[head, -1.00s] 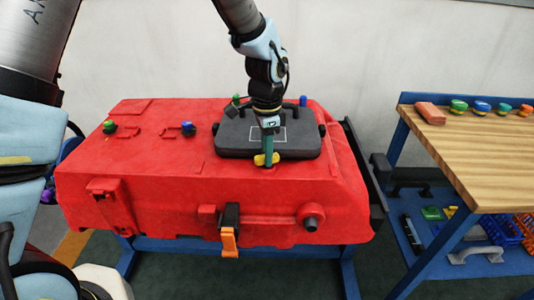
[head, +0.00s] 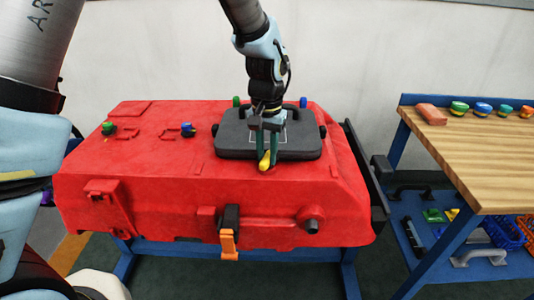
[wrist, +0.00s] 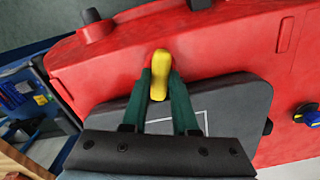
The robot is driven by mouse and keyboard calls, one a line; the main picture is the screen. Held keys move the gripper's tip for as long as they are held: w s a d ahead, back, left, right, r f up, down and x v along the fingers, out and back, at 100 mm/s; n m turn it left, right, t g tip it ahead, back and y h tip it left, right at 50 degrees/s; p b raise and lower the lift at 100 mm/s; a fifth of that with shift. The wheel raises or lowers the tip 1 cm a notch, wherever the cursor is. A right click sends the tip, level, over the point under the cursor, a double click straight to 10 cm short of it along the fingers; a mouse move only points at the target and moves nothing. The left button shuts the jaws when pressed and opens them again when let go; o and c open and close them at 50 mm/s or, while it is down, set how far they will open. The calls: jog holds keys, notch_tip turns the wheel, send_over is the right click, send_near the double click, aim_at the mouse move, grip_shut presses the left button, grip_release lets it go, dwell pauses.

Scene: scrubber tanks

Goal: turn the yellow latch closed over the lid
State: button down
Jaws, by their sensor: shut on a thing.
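The yellow latch (head: 265,160) is at the front edge of the dark grey lid (head: 230,138) on the red tank (head: 150,185). In the wrist view the latch (wrist: 160,75) points lengthwise between my fingers, with its inner end over the lid's edge (wrist: 240,95) and its outer end over the red surface. My gripper (head: 267,158) comes down from above the lid. Its two green fingers (wrist: 162,90) are shut on the latch, one on each side. The latch's underside and pivot are hidden.
Blue and green knobs stand on the tank, such as the blue knob (head: 187,130) to the left. An orange buckle (head: 229,242) hangs on the tank's front. A wooden bench (head: 480,150) with coloured knobs is at the right.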

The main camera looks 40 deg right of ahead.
aim_at(267, 156)
jog(key=shift+n, duration=1.9)
jog(key=c, duration=1)
grip_release()
jog(key=shift+o, duration=0.2)
notch_tip(267, 156, up, 11)
jog(key=b, duration=0.1)
jog(key=shift+b, duration=0.3)
jog(key=shift+f, duration=0.1)
